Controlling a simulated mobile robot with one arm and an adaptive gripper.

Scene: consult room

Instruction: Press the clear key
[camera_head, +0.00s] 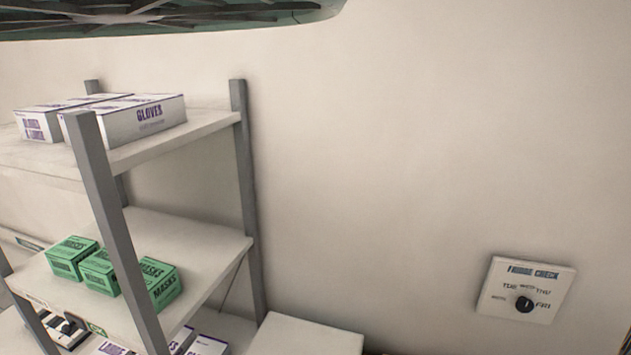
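No clear key shows in the head view. The only control I see is a white wall panel (527,289) at the lower right. It has a black round knob (524,305), blue heading text that seems to read "FRIDGE CHECK", and short labels around the knob that look like days. My gripper is not in view.
A grey-post shelf unit (245,165) stands at the left, with white glove boxes (150,118) on the top shelf and green mask boxes (158,283) below. A white box-like surface (306,338) is at the bottom. The wall (400,160) between is bare.

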